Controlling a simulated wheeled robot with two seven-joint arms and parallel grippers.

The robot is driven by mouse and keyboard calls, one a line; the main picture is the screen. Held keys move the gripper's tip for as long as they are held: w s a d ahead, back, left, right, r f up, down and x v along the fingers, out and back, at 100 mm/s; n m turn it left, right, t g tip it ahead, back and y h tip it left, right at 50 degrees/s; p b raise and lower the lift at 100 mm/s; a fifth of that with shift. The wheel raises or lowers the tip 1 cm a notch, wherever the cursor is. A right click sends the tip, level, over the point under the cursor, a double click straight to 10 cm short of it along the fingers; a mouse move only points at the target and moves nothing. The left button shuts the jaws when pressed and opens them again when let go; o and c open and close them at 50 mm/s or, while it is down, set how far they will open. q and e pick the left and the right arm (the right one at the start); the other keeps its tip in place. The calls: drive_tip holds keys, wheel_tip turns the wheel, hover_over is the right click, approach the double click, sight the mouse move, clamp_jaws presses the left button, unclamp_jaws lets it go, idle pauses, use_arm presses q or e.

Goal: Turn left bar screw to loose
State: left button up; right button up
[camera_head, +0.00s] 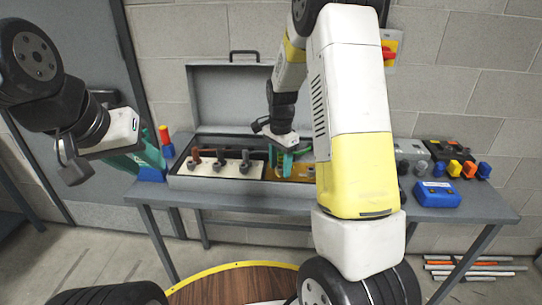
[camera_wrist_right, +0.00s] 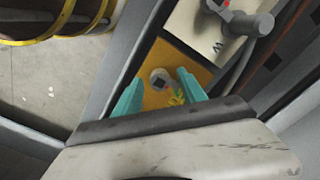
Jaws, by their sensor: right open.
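In the right wrist view, a round grey screw head (camera_wrist_right: 160,78) with a dark square socket sits on an orange plate (camera_wrist_right: 185,62). I cannot tell from this view alone whether it is the left bar screw. My right gripper (camera_wrist_right: 160,92) is open, its teal fingers on either side of the screw, nothing between them that I can see held. In the head view, the right gripper (camera_head: 285,162) points down over the orange plate (camera_head: 302,171) inside the grey case; the screw is hidden there. My left gripper (camera_head: 150,155) is beside the case at the left, its finger gap unclear.
The open grey case (camera_head: 225,190) stands on a grey table (camera_head: 470,213). A white panel (camera_head: 228,170) with several knobs lies left of the orange plate. A blue box (camera_head: 436,194) and other coloured parts stand at the right. My right arm covers the table's middle.

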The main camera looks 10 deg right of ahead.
drive_tip(key=shift+c, duration=0.4)
clamp_jaws()
